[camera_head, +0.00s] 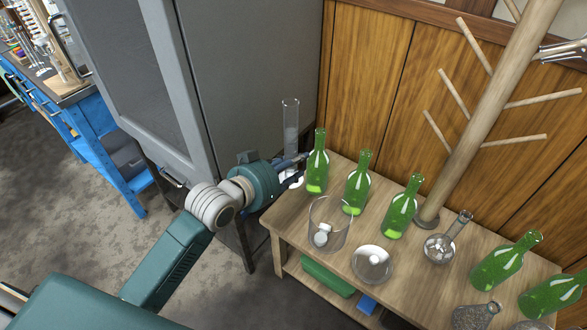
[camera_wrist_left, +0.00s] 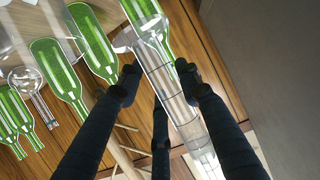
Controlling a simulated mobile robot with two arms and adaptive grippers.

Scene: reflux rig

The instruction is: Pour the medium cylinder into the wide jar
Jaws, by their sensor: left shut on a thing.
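My left gripper (camera_head: 299,161) is shut on a tall clear glass cylinder (camera_head: 291,118) at the back left corner of the table. The cylinder stands close to upright in the head view, with a pale base below the fingers. In the left wrist view my gripper's dark fingers (camera_wrist_left: 159,76) surround the clear cylinder (camera_wrist_left: 180,100). I cannot tell how much the cylinder holds. The wide jar (camera_head: 328,232) is a clear, open glass vessel on the table, in front and to the right of the gripper. A small white object shows in or through it. My right gripper is not in view.
Green bottles (camera_head: 318,168) stand along the table's (camera_head: 285,215) back, close to the cylinder and jar. A round glass dish (camera_head: 372,263) is right of the jar. A wooden rack with pegs (camera_head: 490,105) rises behind. A grey cabinet (camera_head: 245,80) stands left.

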